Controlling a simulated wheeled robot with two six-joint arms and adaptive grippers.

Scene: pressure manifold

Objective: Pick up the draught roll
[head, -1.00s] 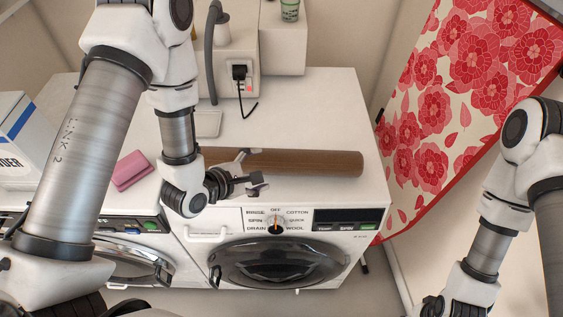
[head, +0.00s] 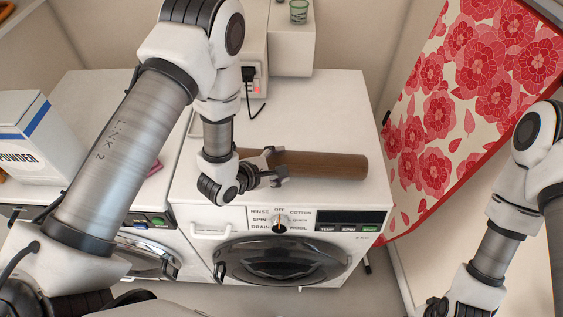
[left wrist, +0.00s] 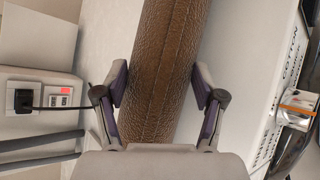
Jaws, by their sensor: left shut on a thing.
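The draught roll (head: 325,164) is a long brown, leather-like cylinder lying on top of the right-hand white washing machine, near its front edge. My left gripper (head: 275,168) is shut on the roll, one finger on each side of it. The left wrist view shows the roll (left wrist: 163,60) running between the two finger pads of the left gripper (left wrist: 162,86). My left arm and gripper hide the roll's left part in the head view. My right arm shows at the lower right, but its gripper is out of view.
The washing machine (head: 330,105) has a clear top behind the roll and a dial (head: 279,222) on its front. A powder box (head: 35,135) stands at the left. A socket with a black cable (head: 249,78) is at the back. A red floral ironing board (head: 470,100) leans at the right.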

